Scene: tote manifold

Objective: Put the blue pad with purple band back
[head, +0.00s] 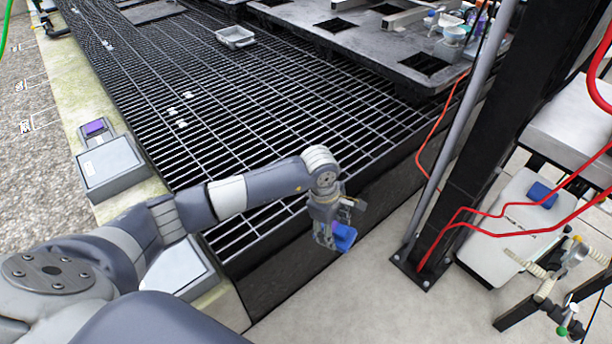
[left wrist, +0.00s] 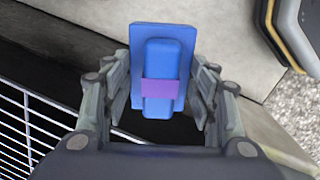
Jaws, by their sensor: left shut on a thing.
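My left gripper (head: 328,232) is shut on the blue pad with the purple band. A purple pad (head: 95,128) lies on a grey box at the left. Another blue pad (head: 542,194) lies on a white case at the right. My right gripper is not seen.
The black grating (head: 250,110) covers the middle. Grey boxes (head: 108,168) stand along its left ledge. A grey tray (head: 236,37) lies far back on it. A dark post (head: 465,150) and red cables (head: 510,232) stand at the right. The floor in front is clear.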

